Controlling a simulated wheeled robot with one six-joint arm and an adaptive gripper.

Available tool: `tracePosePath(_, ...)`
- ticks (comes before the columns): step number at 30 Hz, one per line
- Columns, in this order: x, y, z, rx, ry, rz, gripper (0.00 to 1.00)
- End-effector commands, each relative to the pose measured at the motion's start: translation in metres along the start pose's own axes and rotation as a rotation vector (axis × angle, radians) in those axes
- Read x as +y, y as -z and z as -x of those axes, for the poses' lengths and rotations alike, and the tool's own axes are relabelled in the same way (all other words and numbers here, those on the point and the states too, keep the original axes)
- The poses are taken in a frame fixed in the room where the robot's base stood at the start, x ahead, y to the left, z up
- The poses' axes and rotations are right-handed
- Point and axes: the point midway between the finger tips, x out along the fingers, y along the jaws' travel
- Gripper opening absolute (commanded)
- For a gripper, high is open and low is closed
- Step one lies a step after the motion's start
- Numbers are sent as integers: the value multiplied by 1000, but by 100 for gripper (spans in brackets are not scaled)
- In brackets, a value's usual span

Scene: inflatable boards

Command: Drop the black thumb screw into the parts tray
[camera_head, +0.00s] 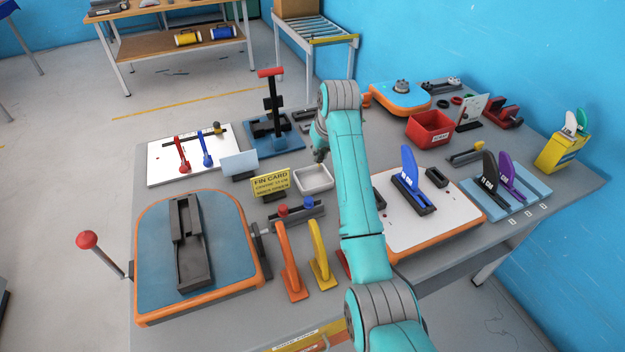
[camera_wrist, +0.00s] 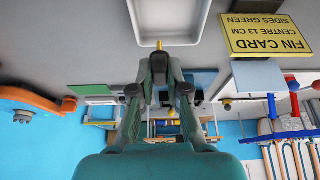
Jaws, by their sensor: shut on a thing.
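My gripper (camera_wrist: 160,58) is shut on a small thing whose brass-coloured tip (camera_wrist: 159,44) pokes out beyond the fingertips. This looks like the shank of the black thumb screw; its head is hidden between the dark fingers. A shallow white tray (camera_wrist: 202,38), which looks like the parts tray, lies just beyond the tip in the wrist view and appears empty there. In the head view the white tray (camera_head: 314,189) stands mid-table. My gripper (camera_head: 319,158) is at its far rim, seemingly just above it. The screw cannot be made out in the head view.
A yellow fin card (camera_head: 270,183) stands just left of the tray. A rail with red and blue knobs (camera_head: 297,215) lies in front of it. A blue stand with a black post (camera_head: 272,125) is behind it. A red bin (camera_head: 430,128) stands at the right.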

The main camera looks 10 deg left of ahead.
Motion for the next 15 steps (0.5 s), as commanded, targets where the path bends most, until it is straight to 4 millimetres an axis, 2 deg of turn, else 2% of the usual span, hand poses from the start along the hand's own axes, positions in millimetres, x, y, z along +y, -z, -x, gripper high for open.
tracePosePath(6,0,-6,-15,1,0,0,0)
tracePosePath(14,0,-7,-17,1,0,0,0)
tracePosePath(15,0,-7,-17,1,0,0,19)
